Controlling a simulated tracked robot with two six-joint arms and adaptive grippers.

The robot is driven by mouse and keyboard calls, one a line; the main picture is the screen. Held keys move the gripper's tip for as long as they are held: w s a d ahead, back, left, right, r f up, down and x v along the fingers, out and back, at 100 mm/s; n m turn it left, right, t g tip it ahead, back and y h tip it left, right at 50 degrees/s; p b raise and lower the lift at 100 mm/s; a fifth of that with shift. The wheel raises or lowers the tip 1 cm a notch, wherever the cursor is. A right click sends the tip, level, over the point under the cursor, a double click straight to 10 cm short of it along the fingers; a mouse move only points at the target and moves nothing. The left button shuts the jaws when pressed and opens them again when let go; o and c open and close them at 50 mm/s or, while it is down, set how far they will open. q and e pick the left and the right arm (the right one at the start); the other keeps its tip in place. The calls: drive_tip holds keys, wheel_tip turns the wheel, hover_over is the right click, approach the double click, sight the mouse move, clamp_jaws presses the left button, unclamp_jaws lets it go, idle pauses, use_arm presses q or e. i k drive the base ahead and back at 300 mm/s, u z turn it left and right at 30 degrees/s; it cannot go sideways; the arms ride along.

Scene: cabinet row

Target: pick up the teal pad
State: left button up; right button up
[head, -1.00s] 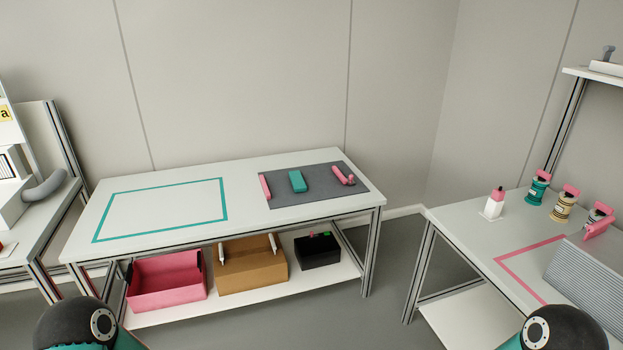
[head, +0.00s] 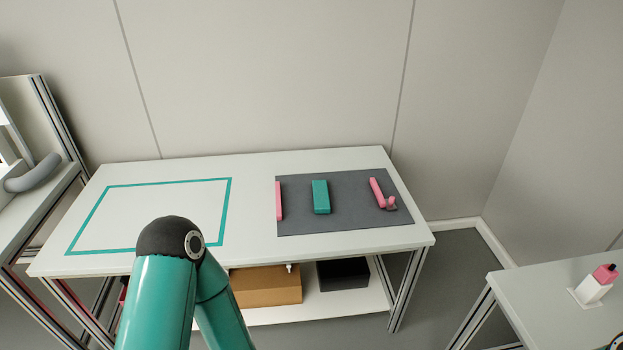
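The teal pad (head: 321,197) is a small upright-looking block lying on a dark grey mat (head: 345,226) on the right half of the white table. A pink bar (head: 279,200) lies to its left at the mat's edge, and a pink tool (head: 381,194) lies to its right. A teal arm of mine with a black joint rises in front of the table at the lower left. Neither gripper shows in the head view, so I cannot see their fingers. Nothing touches the teal pad.
A teal taped rectangle (head: 225,214) marks the empty left half of the table (head: 255,237). On the shelf below are a brown box (head: 265,287) and a black box (head: 343,274). Another table (head: 541,309) with a pink-capped white bottle (head: 594,286) stands at the right.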

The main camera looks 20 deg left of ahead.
sight(321, 197)
drive_tip(key=u, duration=0.45)
drive_tip(key=i, duration=1)
drive_tip(key=u, duration=0.7)
drive_tip(key=k, duration=0.8)
drive_tip(key=u, duration=0.2)
drive_tip(key=i, duration=0.85)
drive_tip(key=z, duration=0.1)
